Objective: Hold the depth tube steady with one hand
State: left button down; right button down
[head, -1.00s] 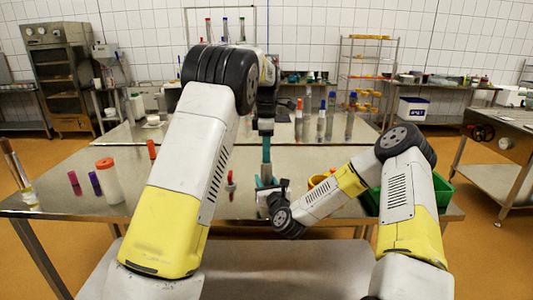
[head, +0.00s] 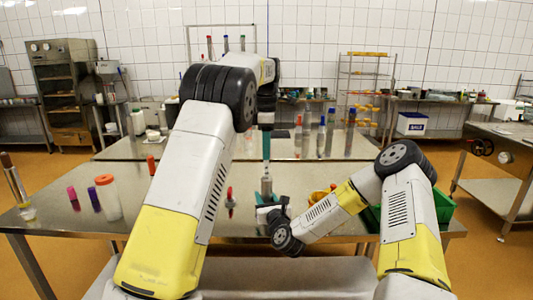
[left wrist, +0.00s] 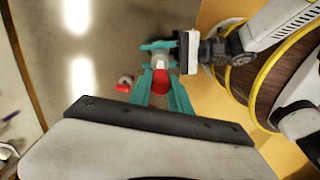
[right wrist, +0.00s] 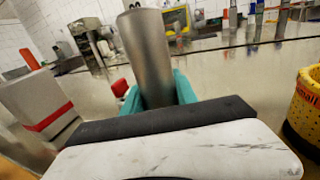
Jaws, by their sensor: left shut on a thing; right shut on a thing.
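The grey metal depth tube (right wrist: 146,55) stands upright between my right gripper's teal fingers in the right wrist view, and its lower part is hidden. It also shows in the head view (head: 266,186). My right gripper (head: 272,205) is shut on it just above the table. My left gripper (head: 266,150) points down from above the tube. In the left wrist view its teal fingers (left wrist: 163,92) are shut on a small red piece (left wrist: 160,80). The fingers hide most of that piece. I cannot tell whether it touches the tube.
A small red object (right wrist: 120,88) is on the steel table (head: 180,215) left of the tube. A yellow tub (right wrist: 306,115) and a green crate (head: 443,207) are to the right. Red-capped (head: 107,197) and purple (head: 94,198) containers stand at left. Several tubes stand on the table behind.

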pick_arm(q)
jog(key=c, duration=1.2)
grip_release()
jog(key=shift+r, duration=3.75)
